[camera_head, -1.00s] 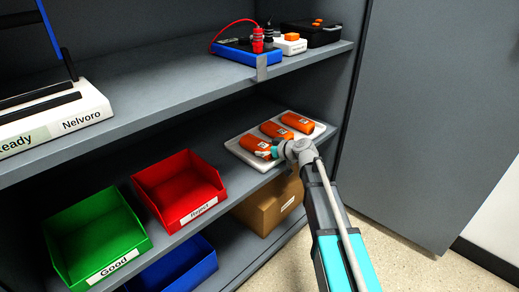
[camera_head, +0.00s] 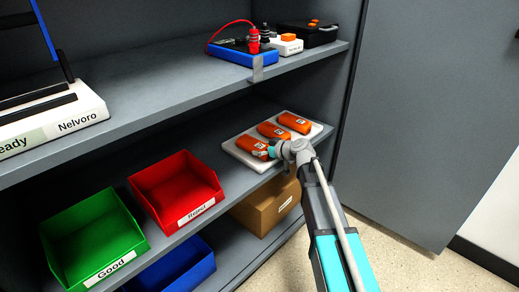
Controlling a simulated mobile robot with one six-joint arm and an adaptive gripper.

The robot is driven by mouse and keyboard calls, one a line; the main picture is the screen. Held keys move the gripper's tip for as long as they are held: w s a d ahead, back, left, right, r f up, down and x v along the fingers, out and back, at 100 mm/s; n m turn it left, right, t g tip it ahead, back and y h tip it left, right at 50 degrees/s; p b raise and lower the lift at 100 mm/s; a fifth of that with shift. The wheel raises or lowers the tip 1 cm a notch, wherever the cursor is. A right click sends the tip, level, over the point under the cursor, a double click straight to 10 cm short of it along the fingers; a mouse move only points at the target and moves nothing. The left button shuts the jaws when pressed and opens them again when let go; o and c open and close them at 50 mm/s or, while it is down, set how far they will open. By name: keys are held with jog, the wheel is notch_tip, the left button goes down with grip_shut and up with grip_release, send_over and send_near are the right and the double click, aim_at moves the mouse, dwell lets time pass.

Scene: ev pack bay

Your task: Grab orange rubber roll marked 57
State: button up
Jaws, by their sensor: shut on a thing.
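The middle orange roll (camera_head: 273,130) and the far-right orange roll (camera_head: 295,123) lie apart from the gripper. Each roll bears a small pale label, but the numbers are too small to read, so I cannot tell which is marked 57.
A red bin (camera_head: 177,185) labelled Reject and a green bin (camera_head: 90,240) labelled Good stand left of the tray. A blue bin (camera_head: 180,272) and a cardboard box (camera_head: 266,204) sit below. The upper shelf (camera_head: 185,88) overhangs, carrying a blue device (camera_head: 240,53).

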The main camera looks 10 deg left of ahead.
jog(key=shift+r, duration=0.1)
notch_tip(320, 180, up, 2)
jog(key=p, duration=0.2)
jog(key=shift+r+p, duration=0.25)
jog(key=shift+p, duration=0.15)
jog(key=s+d+r+p, duration=0.2)
jog(key=s+r+p, duration=0.8)
jog(key=s, duration=0.3)
jog(key=shift+s+d+r, duration=0.15)
jog(key=shift+s+d, duration=0.15)
jog(key=shift+s, duration=0.1)
jog(key=shift+s, duration=0.1)
